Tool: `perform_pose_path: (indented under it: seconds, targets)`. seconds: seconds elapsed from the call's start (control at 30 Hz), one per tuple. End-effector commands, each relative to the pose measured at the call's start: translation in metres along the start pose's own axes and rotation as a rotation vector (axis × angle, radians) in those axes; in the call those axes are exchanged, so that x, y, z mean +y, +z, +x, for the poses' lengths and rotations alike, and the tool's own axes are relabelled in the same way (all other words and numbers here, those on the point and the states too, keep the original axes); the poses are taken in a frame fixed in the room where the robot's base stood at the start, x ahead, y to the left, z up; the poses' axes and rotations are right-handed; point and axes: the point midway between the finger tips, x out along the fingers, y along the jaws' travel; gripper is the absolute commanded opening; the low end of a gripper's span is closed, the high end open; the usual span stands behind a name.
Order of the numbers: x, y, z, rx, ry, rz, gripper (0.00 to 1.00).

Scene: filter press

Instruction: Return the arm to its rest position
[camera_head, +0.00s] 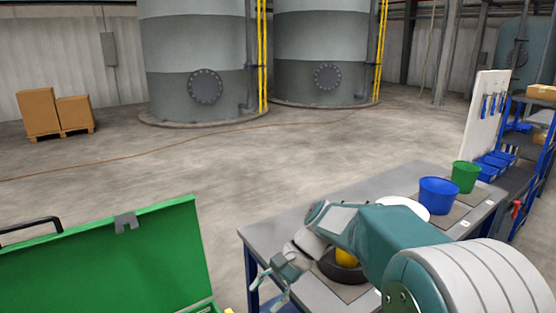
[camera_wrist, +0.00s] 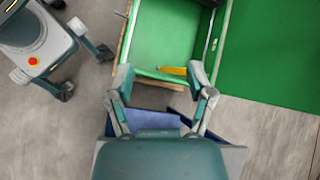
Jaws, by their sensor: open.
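My arm reaches in from the lower right of the head view and bends over the near end of a grey workbench (camera_head: 268,232). My gripper (camera_head: 270,283) points down and left beside the bench edge. In the wrist view my gripper (camera_wrist: 160,76) has its two fingers spread with nothing held between them. Beyond the fingertips, an open green case (camera_wrist: 165,40) shows from above, with a yellow object (camera_wrist: 173,70) inside near its close edge. In the head view the case's raised green lid (camera_head: 110,265) fills the lower left.
On the bench are a blue bucket (camera_head: 438,196), a green bucket (camera_head: 465,177), a white round item (camera_head: 405,203) partly behind my arm, and a black ring-shaped item (camera_head: 340,268) with yellow in it. Open concrete floor (camera_head: 250,160) lies beyond, before large tanks (camera_head: 200,60).

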Motion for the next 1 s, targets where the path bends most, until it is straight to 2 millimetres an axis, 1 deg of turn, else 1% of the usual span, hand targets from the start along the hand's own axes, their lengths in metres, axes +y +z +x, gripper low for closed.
perform_pose_path:
  seconds: [0.03, 0.1, 0.4, 0.7, 1.0]
  targets:
    - [0.007, 0.007, -0.007, 0.038, 0.005, -0.024, 0.69]
    - [0.017, 0.014, -0.014, 0.089, 0.017, -0.058, 0.69]
    - [0.061, 0.042, -0.042, 0.304, 0.077, -0.203, 0.69]
    - [0.109, 0.065, -0.063, 0.518, 0.156, -0.347, 0.69]
    - [0.157, 0.085, -0.077, 0.726, 0.257, -0.489, 0.69]
